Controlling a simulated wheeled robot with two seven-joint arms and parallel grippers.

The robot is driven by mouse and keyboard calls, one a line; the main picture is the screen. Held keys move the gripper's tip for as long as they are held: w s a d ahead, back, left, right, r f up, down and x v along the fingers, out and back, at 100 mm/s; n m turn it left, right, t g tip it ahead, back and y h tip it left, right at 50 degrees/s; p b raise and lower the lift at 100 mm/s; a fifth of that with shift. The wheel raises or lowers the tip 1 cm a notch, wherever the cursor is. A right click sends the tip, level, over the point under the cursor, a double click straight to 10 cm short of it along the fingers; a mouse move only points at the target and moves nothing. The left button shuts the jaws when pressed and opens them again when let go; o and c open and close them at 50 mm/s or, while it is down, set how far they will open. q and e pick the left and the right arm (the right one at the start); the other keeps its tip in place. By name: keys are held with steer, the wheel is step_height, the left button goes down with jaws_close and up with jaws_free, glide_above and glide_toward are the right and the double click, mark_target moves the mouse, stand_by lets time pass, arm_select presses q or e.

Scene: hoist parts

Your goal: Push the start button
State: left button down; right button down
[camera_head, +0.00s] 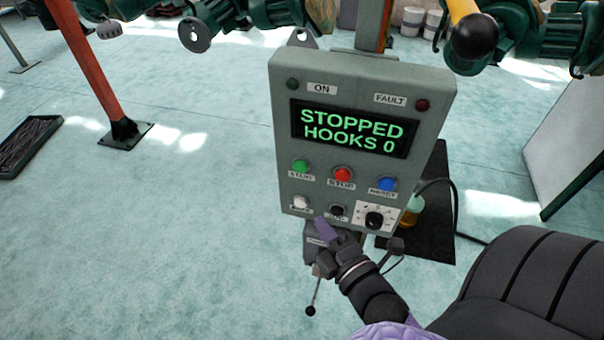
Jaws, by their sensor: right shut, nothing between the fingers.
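The grey control box (284,110) stands upright in the middle of the view. Its green start button (301,167) sits at the left of the upper button row, beside the red stop button (342,174) and the blue reset button (387,184). The screen (352,130) reads "STOPPED HOOKS 0". My left gripper is not in view.
The lower row also holds a black button (337,211) and a rotary knob (374,219). A lever with a ball end (311,310) hangs below the box. Green machinery (268,14) crosses the top.

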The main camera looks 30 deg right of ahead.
steer(key=p, duration=0.1)
glide_toward(295, 167)
steer(key=w+a, duration=0.3)
steer(key=shift+w+d, duration=1.7)
steer(key=shift+d, duration=0.05)
